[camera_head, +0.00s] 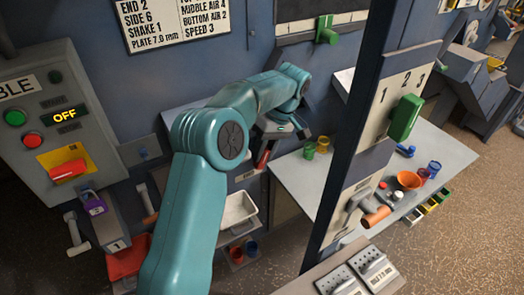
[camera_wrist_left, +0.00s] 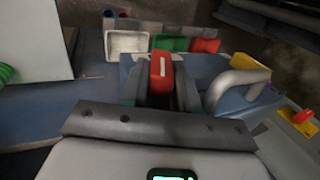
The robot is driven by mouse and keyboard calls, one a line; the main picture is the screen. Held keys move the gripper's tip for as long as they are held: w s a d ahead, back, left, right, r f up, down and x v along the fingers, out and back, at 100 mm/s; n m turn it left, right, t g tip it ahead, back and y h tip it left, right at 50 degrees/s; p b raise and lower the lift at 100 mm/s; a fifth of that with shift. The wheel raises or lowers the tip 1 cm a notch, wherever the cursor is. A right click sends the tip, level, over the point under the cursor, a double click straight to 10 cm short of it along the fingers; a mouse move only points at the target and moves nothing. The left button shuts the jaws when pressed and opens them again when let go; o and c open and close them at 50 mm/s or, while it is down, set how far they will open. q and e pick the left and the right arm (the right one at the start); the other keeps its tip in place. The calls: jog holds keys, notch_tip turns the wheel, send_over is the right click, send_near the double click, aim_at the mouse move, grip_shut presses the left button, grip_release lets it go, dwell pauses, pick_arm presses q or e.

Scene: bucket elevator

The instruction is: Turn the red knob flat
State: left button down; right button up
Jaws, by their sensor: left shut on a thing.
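My left gripper (camera_head: 266,148) is at the dark machine wall, beyond my teal arm. In the left wrist view, its dark fingers (camera_wrist_left: 161,92) are shut on a red knob (camera_wrist_left: 161,72), which stands up between them. In the head view, a small red part of this knob (camera_head: 262,159) shows below the gripper; the rest is hidden. Another red knob (camera_head: 68,170) sits on a yellow plate on the grey control panel at the left. It also shows at the right edge of the left wrist view (camera_wrist_left: 303,117). My right gripper is not in view.
The control panel (camera_head: 40,110) reads OFF. A white tray (camera_head: 238,213) lies below the gripper. A grey curved handle (camera_wrist_left: 240,85) is close to the right of the fingers. A dark post (camera_head: 350,130) stands right of my arm, before a table with cups.

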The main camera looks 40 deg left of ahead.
pick_arm(q)
jog(key=shift+w+d+g+y, duration=0.1)
jog(key=shift+w+g+y, duration=0.05)
jog(key=shift+g, duration=0.4)
jog(key=shift+w+d+g+y, duration=0.1)
jog(key=shift+g+y, duration=0.05)
jog(key=shift+g, duration=0.4)
jog(key=c, duration=1.2)
grip_release()
jog(key=shift+d, duration=0.15)
jog(key=shift+a, duration=0.2)
